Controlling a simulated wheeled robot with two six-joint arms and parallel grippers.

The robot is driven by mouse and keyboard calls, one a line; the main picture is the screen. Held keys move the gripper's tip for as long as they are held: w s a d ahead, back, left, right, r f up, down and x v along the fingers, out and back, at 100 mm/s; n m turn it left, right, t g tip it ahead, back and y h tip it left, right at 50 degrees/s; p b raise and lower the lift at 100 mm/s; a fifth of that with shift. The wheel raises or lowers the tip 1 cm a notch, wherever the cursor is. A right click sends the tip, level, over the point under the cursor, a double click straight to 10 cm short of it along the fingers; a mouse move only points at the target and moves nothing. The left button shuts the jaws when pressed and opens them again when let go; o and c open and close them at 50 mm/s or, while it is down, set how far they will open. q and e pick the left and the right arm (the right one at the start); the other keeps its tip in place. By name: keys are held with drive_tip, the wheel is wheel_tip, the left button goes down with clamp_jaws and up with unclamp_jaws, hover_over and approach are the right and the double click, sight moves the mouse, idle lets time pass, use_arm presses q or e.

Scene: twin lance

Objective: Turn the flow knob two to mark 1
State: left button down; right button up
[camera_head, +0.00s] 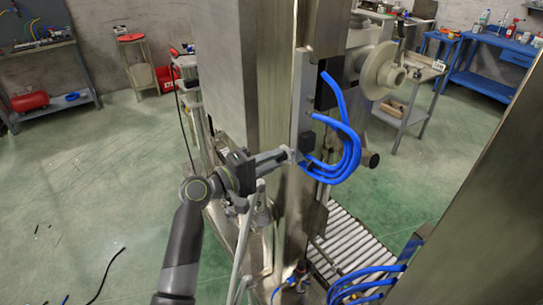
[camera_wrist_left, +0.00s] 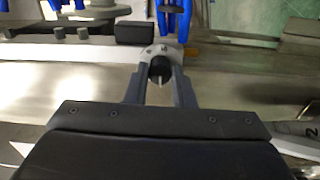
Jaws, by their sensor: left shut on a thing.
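In the left wrist view a small dark round knob (camera_wrist_left: 160,66) sits between the fingertips of my left gripper (camera_wrist_left: 160,74). The fingers are shut on it from both sides. A thin pale line shows on the knob's lower part; I cannot read any mark number beside it. The knob is at a pale metal bar (camera_wrist_left: 95,52). In the head view my left gripper (camera_head: 287,154) reaches from the left to the tall metal column with blue hoses, and the knob is too small or hidden there. My right gripper is not in view.
Blue hoses (camera_head: 347,130) loop out of the column just right of my left gripper; they also show in the wrist view (camera_wrist_left: 174,18). A roller conveyor (camera_head: 350,245) lies below. A large metal cabinet (camera_head: 223,70) stands behind the arm. Green floor (camera_head: 110,180) is open at the left.

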use_arm(q)
drive_tip(key=shift+n, duration=0.3)
drive_tip(key=c, duration=1.2)
unclamp_jaws()
drive_tip(key=shift+c, duration=0.2)
drive_tip(key=b+v, duration=0.5)
drive_tip(key=v, duration=1.2)
drive_tip(key=shift+a+b, duration=0.2)
drive_tip(key=shift+b, duration=0.15)
